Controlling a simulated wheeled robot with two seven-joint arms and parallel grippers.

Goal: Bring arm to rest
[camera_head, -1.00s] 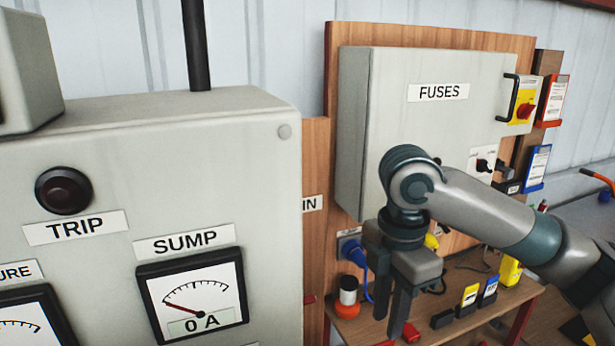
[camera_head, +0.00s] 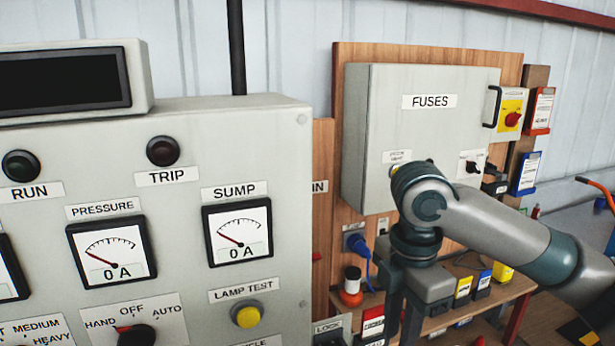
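My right arm comes in from the right edge, and its gripper (camera_head: 400,318) hangs with the fingers pointing down in front of the wooden bench below the fuse box. The two fingers stand apart with a gap between them. I see nothing held in the gap, though the fingertips run near the bottom edge of the picture. The gripper hides part of the bench and the items on it. My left gripper is not in the picture.
A grey control panel (camera_head: 170,120) with gauges, lamps and a selector knob (camera_head: 137,335) fills the left. A grey fuse box (camera_head: 425,125) is mounted on a wooden board behind my arm.

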